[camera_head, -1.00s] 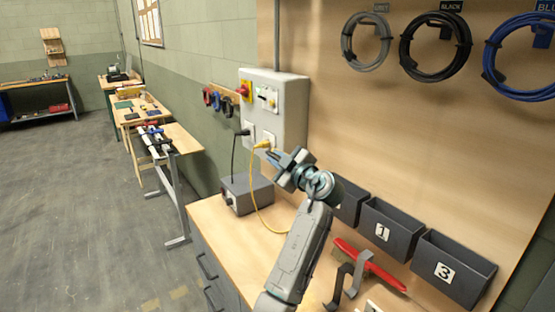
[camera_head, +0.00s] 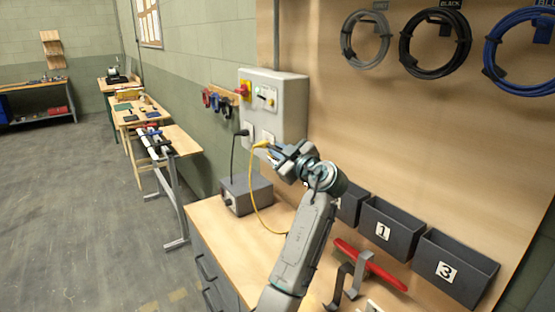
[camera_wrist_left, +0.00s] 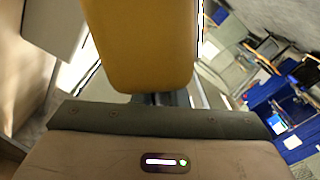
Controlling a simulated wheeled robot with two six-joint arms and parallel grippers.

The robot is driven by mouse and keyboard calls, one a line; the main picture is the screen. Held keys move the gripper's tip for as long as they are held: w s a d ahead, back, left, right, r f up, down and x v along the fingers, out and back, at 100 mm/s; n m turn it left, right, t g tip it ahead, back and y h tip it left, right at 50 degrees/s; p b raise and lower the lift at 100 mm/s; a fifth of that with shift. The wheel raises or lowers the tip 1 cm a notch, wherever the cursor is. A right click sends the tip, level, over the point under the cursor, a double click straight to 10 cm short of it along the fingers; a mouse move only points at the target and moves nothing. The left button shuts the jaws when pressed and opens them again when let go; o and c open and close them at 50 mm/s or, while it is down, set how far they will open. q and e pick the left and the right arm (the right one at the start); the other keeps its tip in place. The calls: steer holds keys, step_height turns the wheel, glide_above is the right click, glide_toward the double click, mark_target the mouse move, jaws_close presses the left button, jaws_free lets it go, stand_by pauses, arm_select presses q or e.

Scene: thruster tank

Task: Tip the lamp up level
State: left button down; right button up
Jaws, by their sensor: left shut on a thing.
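My left gripper (camera_head: 277,153) is at the wall panel, its fingertips at the yellow plug (camera_head: 262,144) on the panel's lower front. It is shut on the plug. In the left wrist view a large yellow body, which looks like the plug (camera_wrist_left: 140,45), fills the upper middle, close to the camera. A yellow cable (camera_head: 254,205) hangs from the plug and loops down to the bench. I cannot make out a lamp in either view. My right gripper is not in view.
A grey control box (camera_head: 292,100) carries a red knob, with a black plug (camera_head: 242,133) left of the yellow one. A dark grey box (camera_head: 245,194) stands on the bench (camera_head: 222,226) below. Numbered bins (camera_head: 392,229), a red tool (camera_head: 370,263) and a bent bracket (camera_head: 345,285) lie right of my arm.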

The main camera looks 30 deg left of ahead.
arm_select(q)
steer(key=shift+w+d+r+m+b, duration=0.15)
steer(key=shift+w+r+m+b, duration=0.3)
steer(key=shift+m, duration=0.45)
steer(key=r+m, duration=0.1)
steer(key=w+m, duration=0.1)
steer(key=shift+w+d+r+m, duration=0.15)
steer(key=shift+d+r+m, duration=0.15)
steer(key=shift+r+m, duration=0.1)
steer(key=shift+w+d+r+m+b, duration=0.25)
steer(key=shift+w+m, duration=0.4)
steer(key=shift+m, duration=0.4)
steer(key=shift+w+d+r+m+b, duration=0.15)
steer(key=shift+w+d+r+m, duration=0.15)
steer(key=shift+w+m, duration=0.55)
steer(key=shift+s+r, duration=0.1)
steer(key=shift+s, duration=0.15)
steer(key=c, duration=1.5)
jaws_free()
